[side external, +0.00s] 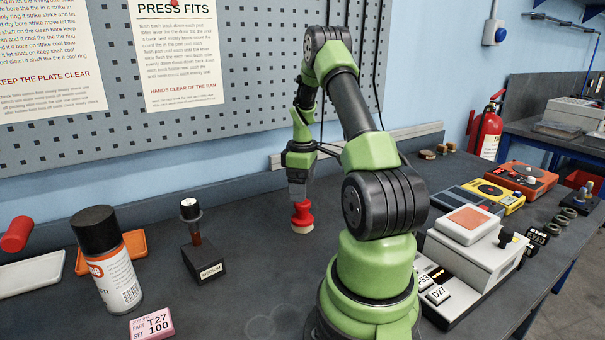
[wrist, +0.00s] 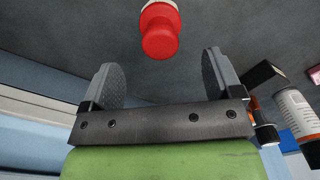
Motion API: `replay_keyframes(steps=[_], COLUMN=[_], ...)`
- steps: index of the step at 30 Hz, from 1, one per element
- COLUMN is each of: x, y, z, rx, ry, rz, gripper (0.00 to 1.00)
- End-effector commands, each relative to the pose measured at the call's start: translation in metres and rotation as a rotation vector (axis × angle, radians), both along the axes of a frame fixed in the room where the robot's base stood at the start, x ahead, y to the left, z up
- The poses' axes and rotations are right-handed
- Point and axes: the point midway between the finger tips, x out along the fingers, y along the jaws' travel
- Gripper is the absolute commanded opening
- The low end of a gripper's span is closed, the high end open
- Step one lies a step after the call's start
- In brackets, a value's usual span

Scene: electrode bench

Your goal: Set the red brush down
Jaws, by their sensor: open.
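The red brush (side external: 302,214) stands upright on the dark bench top, with its pale end down on the surface. It also shows in the wrist view (wrist: 161,32), beyond the fingertips and roughly centred between them. My gripper (side external: 299,196) is just above the brush in the side view, pointing down. In the wrist view its two fingers (wrist: 161,64) are spread wide with nothing between them, apart from the brush.
A black block holding an upright rod (side external: 205,264) stands left of the brush, with a spray can (side external: 108,262) and a pink label block (side external: 151,324) further left. An orange tray (side external: 133,243) lies behind the can. A pale machine (side external: 470,260) stands right. Bench around the brush is clear.

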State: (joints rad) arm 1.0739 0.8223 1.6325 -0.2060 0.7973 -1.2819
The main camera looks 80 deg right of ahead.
Motion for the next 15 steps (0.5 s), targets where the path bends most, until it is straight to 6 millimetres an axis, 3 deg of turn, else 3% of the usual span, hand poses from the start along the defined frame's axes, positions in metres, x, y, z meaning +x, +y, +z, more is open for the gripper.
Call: replay_keyframes(steps=[3, 10, 13, 15], x=[0.0, 0.008, 0.029, 0.046], y=[0.0, 0.007, 0.03, 0.058], z=[0.021, 0.047, 0.075, 0.101], rx=[-0.003, -0.014, -0.044, -0.068], ry=[-0.001, -0.012, -0.051, -0.097], rz=[0.001, -0.003, -0.024, -0.05], gripper=[0.85, 0.85, 0.85, 0.85])
